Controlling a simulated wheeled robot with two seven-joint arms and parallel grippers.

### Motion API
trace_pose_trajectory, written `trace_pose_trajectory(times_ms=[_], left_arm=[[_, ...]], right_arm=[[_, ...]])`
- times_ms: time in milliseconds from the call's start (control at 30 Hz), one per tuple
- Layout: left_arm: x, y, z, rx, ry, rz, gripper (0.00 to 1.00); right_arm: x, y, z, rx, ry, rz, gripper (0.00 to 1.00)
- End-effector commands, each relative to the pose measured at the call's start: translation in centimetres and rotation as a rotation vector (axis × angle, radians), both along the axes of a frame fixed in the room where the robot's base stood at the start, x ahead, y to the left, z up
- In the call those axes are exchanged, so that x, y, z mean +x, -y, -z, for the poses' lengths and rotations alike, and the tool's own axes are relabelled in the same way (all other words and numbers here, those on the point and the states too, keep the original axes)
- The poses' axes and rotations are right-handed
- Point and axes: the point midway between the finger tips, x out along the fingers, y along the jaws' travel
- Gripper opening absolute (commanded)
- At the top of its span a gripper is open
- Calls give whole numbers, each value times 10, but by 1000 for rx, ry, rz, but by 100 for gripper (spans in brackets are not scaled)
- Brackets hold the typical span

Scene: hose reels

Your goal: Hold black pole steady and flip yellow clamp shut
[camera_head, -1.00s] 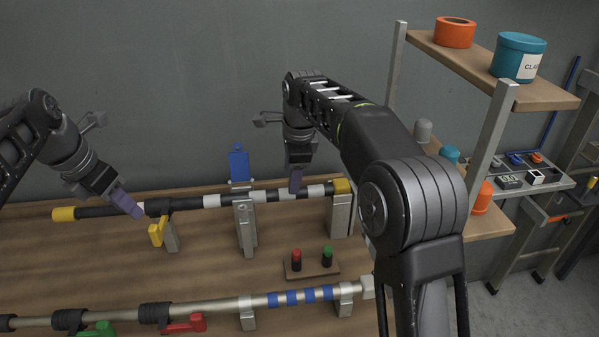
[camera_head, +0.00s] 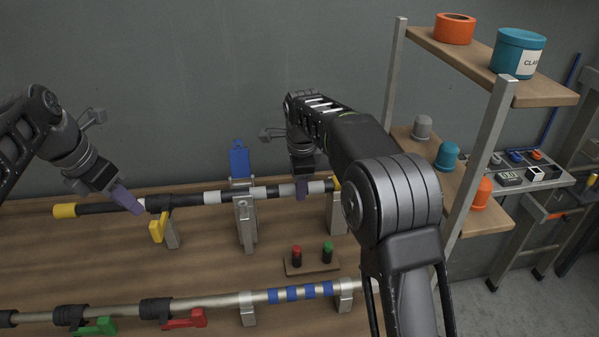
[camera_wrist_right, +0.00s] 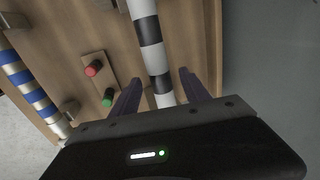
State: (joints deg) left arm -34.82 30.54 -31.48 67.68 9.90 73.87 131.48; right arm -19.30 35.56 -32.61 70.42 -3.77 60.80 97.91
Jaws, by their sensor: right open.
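The black pole (camera_head: 95,208) lies across its stands with white bands along its right part and a yellow left end. The yellow clamp (camera_head: 157,230) hangs its lever down below a black collar (camera_head: 159,203) on the pole. My left gripper (camera_head: 129,202) has its purple fingers at the pole just left of that collar; the gap between them cannot be made out. My right gripper (camera_head: 302,190) is over the banded right part. In the right wrist view, its two fingers (camera_wrist_right: 158,92) are apart, with the black-and-white banded pole (camera_wrist_right: 150,32) passing between them.
A blue clamp (camera_head: 239,160) stands upright behind the pole. A red and a green button sit on a small board (camera_head: 312,268) in front. A second, metallic pole (camera_head: 225,303) with green and red levers lies nearer. A shelf (camera_head: 490,58) stands at the right.

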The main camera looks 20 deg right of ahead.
Motion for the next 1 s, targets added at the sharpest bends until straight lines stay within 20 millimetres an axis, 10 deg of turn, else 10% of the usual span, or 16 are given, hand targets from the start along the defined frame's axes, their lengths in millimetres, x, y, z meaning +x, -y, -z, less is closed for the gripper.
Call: trace_pose_trajectory(times_ms=[500, 1000], left_arm=[[0, 0, 0, 0, 0, 0, 36], [0, 0, 0, 0, 0, 0, 36]], right_arm=[[6, 1, 23, 1, -1, 0, 54], [6, 1, 23, 1, 0, -1, 14]])
